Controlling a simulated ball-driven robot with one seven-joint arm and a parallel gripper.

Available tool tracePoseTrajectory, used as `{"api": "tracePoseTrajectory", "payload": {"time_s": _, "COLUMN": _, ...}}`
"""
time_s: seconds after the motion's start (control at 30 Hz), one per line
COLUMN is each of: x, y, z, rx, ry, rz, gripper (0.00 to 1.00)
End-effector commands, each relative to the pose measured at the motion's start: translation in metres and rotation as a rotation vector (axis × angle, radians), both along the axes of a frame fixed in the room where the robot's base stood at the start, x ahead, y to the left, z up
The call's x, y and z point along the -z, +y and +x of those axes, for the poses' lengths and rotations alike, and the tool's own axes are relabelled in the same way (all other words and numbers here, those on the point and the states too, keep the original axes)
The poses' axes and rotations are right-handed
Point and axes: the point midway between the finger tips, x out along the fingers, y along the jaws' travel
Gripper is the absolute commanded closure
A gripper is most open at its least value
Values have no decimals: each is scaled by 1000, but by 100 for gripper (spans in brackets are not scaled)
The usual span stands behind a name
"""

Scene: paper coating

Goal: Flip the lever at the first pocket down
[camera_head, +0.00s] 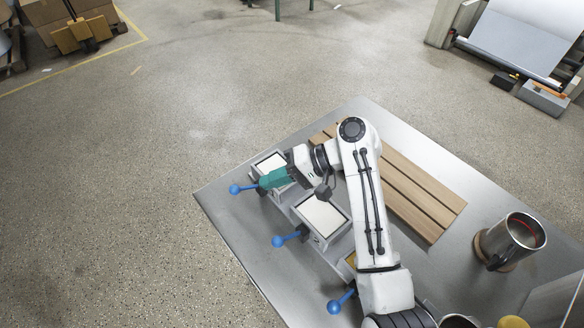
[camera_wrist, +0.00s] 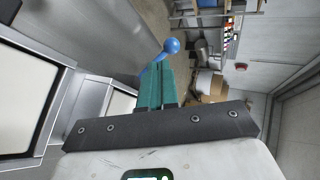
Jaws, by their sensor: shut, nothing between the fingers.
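My gripper (camera_head: 266,181) has teal fingers, shut and empty, at the near side of the farthest pocket (camera_head: 270,162), a small box with a white top. The blue ball-ended lever (camera_head: 235,189) of that pocket sticks out to the left, just past the fingertips. In the wrist view the teal fingers (camera_wrist: 152,88) are together, and the blue lever (camera_wrist: 171,45) shows just beyond their tips. I cannot tell whether they touch it. A second pocket (camera_head: 322,215) has its own blue lever (camera_head: 278,241). A third blue lever (camera_head: 334,306) is nearest; its pocket is mostly hidden by my arm.
The pockets stand along the left edge of a metal table (camera_head: 440,165). A slatted wooden board (camera_head: 415,190) lies behind my arm. A metal pot (camera_head: 512,240) stands at the right. The floor left of the table is clear.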

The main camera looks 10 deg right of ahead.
Motion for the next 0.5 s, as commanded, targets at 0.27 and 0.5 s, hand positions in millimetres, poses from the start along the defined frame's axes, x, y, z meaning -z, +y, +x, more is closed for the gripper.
{"api": "tracePoseTrajectory", "payload": {"time_s": 0.27, "x": 8, "y": 37, "z": -1, "rx": -1, "ry": 2, "rz": 0, "gripper": 100}}
{"api": "tracePoseTrajectory", "payload": {"time_s": 0.5, "x": 10, "y": 44, "z": 0, "rx": 0, "ry": 0, "rz": -1, "gripper": 100}}
